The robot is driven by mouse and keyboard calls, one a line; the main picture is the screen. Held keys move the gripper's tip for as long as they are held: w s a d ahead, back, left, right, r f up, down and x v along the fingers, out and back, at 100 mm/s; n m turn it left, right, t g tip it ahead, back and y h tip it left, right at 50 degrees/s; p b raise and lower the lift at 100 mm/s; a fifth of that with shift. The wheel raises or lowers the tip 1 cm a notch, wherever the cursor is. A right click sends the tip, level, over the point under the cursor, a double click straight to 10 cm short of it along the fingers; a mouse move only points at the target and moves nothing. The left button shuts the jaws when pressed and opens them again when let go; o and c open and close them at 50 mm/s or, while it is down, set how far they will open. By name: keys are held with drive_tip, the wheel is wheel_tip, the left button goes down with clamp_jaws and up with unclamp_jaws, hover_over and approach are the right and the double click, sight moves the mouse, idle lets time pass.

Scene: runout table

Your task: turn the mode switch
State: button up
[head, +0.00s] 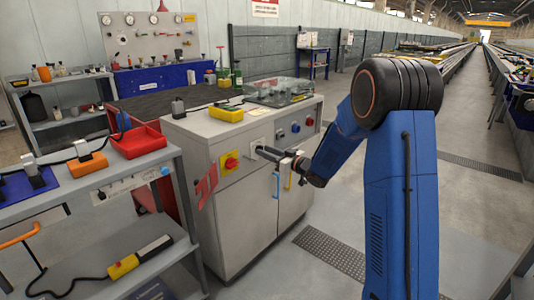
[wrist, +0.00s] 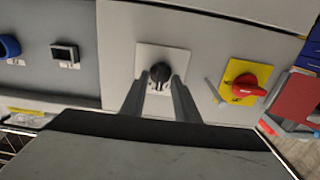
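The mode switch is a black knob (wrist: 160,72) on a white square plate (wrist: 145,55) in the cabinet's front panel. In the head view the plate (head: 256,142) shows just behind my gripper (head: 262,151), which hides most of the knob. In the wrist view my gripper (wrist: 159,88) points at the knob, with one finger to each side of it. The fingers are apart, and a gap shows between them and the knob. I cannot tell how far the tips are from the plate.
A red rotary switch on a yellow plate (head: 230,162) sits beside the mode switch. A blue button (head: 295,128) and a dark square fitting (head: 280,134) are on the other side. Red tags (head: 206,185) hang at the cabinet's corner. Open floor lies to the right.

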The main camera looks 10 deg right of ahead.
clamp_jaws()
drive_tip(key=shift+m, duration=0.3)
drive_tip(key=shift+w+d+m, duration=0.1)
drive_tip(key=shift+d+m, duration=0.05)
drive_tip(key=shift+m, duration=3.95)
unclamp_jaws()
